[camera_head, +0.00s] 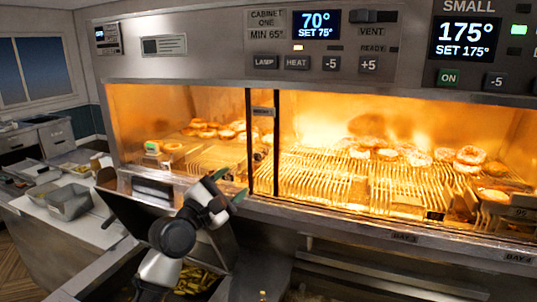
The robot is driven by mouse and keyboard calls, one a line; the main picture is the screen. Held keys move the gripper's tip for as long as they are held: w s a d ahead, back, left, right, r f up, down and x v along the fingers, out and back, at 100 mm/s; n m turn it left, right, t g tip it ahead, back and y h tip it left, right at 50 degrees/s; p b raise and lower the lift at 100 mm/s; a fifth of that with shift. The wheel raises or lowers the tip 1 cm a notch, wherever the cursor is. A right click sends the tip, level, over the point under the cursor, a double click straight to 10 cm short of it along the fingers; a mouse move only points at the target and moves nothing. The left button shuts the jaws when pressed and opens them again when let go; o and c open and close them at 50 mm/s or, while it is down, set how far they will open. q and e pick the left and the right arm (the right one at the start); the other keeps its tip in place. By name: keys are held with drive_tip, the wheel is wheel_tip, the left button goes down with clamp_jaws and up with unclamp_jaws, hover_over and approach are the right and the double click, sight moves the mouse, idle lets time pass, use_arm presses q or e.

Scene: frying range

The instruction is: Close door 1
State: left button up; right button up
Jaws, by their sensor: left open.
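The warming cabinet (180,75) has a wide, lit front. Two dark upright frame edges (250,150) stand left of its middle, with a small label plate (262,111) between them, too small to read surely. They look like door edges, but I cannot tell which panel is door 1 or how far it stands open. My left gripper (230,186) is open and empty, with green-tipped fingers. It is in front of the cabinet's lower sill, just left of the dark edges; I cannot tell if it touches. My right gripper is not in view.
Several round baked pieces (470,156) lie on wire racks (350,183) inside. A metal bin of fries (197,280) is below my left arm. A counter with metal trays (70,202) stands at the left. Control panels (330,45) run above the opening.

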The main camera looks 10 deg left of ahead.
sight(255, 159)
use_arm(q)
drive_tip(key=w+r, duration=0.1)
drive_tip(key=w+d+p, duration=0.1)
drive_tip(key=w+r+p, duration=0.1)
drive_tip(key=shift+w+d+r, duration=0.15)
drive_tip(key=shift+d+r, duration=0.2)
drive_tip(key=x, duration=0.4)
drive_tip(key=shift+w+d+f+p, duration=0.15)
drive_tip(key=shift+w+f+p, duration=0.1)
drive_tip(key=shift+f+p, duration=0.1)
drive_tip(key=shift+w+d+r, duration=0.1)
drive_tip(key=shift+w+r, duration=0.1)
drive_tip(key=shift+w, duration=0.1)
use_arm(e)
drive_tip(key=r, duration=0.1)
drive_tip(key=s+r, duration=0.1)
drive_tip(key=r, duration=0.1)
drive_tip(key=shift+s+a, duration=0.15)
use_arm(q)
drive_tip(key=shift+w+d, duration=0.1)
drive_tip(key=shift+c, duration=0.6)
drive_tip(key=shift+f, duration=0.1)
clamp_jaws()
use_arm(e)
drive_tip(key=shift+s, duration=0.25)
